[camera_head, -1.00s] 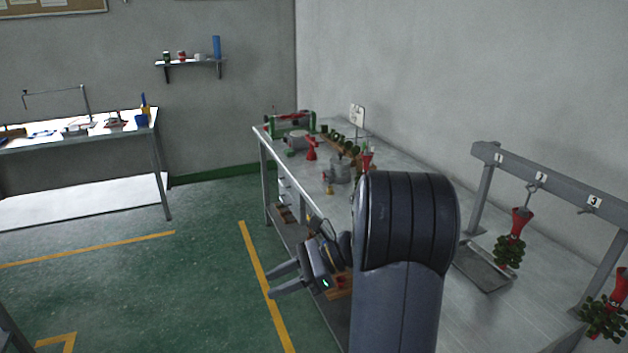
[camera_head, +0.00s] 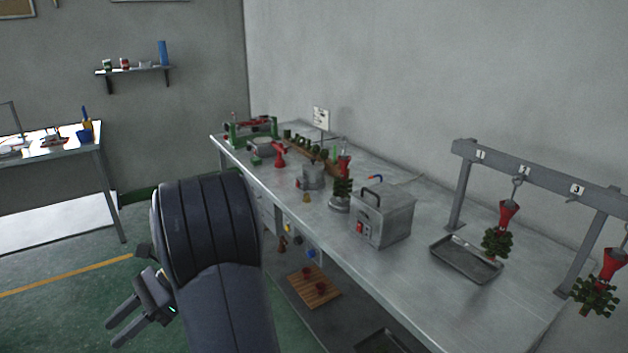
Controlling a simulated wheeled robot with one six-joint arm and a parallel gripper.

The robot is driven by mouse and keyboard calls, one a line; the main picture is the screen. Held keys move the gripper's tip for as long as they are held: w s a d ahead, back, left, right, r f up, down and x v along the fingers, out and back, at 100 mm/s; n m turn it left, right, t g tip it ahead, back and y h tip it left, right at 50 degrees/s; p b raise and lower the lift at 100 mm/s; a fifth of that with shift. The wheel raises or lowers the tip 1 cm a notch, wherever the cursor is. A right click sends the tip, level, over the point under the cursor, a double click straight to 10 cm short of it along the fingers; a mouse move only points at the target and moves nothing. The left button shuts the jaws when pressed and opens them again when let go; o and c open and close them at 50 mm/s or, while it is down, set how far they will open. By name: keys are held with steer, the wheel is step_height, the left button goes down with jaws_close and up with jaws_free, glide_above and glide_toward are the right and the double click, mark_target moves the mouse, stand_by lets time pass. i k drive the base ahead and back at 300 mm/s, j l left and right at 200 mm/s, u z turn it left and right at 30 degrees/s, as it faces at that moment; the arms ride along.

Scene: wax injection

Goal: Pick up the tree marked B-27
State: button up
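Green wax trees with red cone tops are in view. One tree (camera_head: 497,243) hangs upside down from the hook under label 2 of the grey rack (camera_head: 530,170). Another tree (camera_head: 594,296) hangs under label 3 at the right edge. A third green tree (camera_head: 342,188) stands on the bench on a grey base, with a red cone at its top. I cannot read B-27 on any of them. My gripper (camera_head: 113,332) is at the lower left, over the floor, far from the trees. Its two fingers are apart with nothing between them.
A grey box with a handle (camera_head: 382,220) stands on the bench (camera_head: 520,300). A metal tray (camera_head: 466,262) lies below the label 2 tree. A wooden slatted board (camera_head: 314,287) is on the shelf below. The wall is close behind the bench.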

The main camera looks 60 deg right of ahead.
mark_target(340, 183)
steer(key=i+l+z, duration=0.2)
steer(key=i+z, duration=0.5)
steer(key=i, duration=0.2)
steer(key=i+z, duration=0.35)
steer(key=i, duration=0.15)
steer(key=i+z, duration=0.25)
steer(key=z, duration=0.15)
steer(key=i+z, duration=0.25)
steer(key=z, duration=0.2)
steer(key=i+j+z, duration=0.1)
steer(key=z, duration=0.3)
steer(key=i+l+z, duration=0.1)
steer(key=z, duration=0.35)
steer(key=i+z, duration=0.55)
steer(key=z, duration=0.3)
